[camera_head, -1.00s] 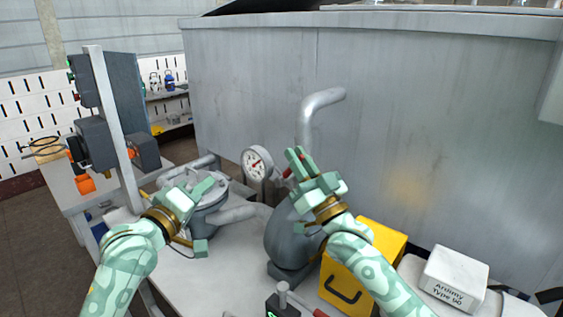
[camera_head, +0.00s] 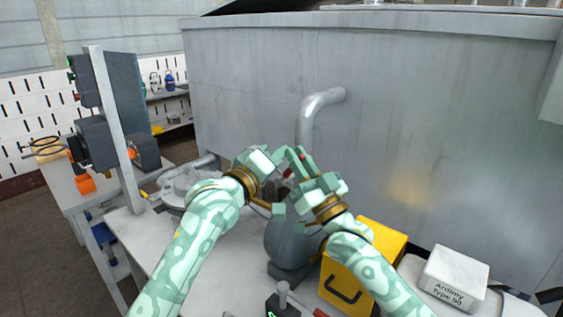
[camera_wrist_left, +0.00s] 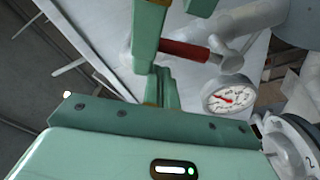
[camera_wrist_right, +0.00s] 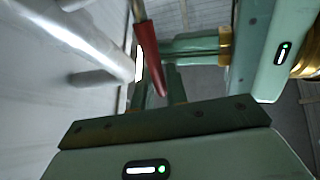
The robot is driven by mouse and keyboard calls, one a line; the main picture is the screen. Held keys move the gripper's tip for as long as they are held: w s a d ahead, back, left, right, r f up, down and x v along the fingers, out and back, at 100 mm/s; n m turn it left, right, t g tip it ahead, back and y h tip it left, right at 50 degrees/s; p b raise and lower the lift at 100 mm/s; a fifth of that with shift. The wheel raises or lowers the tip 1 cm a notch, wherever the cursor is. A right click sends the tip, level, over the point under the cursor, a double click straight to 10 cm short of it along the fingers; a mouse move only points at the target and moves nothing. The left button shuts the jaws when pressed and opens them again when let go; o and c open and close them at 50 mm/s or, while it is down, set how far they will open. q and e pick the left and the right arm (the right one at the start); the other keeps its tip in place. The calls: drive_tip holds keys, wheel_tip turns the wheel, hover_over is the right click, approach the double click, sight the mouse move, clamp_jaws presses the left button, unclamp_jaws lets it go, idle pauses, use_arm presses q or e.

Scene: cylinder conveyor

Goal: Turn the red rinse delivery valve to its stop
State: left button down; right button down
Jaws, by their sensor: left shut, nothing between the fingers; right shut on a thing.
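The red valve handle (camera_wrist_left: 185,50) runs to a pale metal valve body (camera_wrist_left: 232,62) in the left wrist view. In the right wrist view the handle (camera_wrist_right: 148,45) passes down to my right gripper (camera_wrist_right: 158,90), which is shut on it. In the head view my right gripper (camera_head: 300,163) stands in front of the tank, and the handle is mostly hidden by the grippers. My left gripper (camera_head: 274,158) is shut and empty, close beside the right gripper and the handle. I cannot tell whether it touches the handle.
A dial gauge (camera_wrist_left: 230,96) sits near the valve. The large grey tank (camera_head: 430,110) closes off the back, with a bent pipe (camera_head: 322,101) on it. A yellow box (camera_head: 385,238) and a white box (camera_head: 455,278) stand on the right.

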use_arm(q)
drive_tip(key=shift+s+d+f, duration=0.35)
drive_tip(key=shift+s+f, duration=0.1)
drive_tip(key=shift+s, duration=0.1)
use_arm(e)
drive_tip(key=shift+f, duration=0.1)
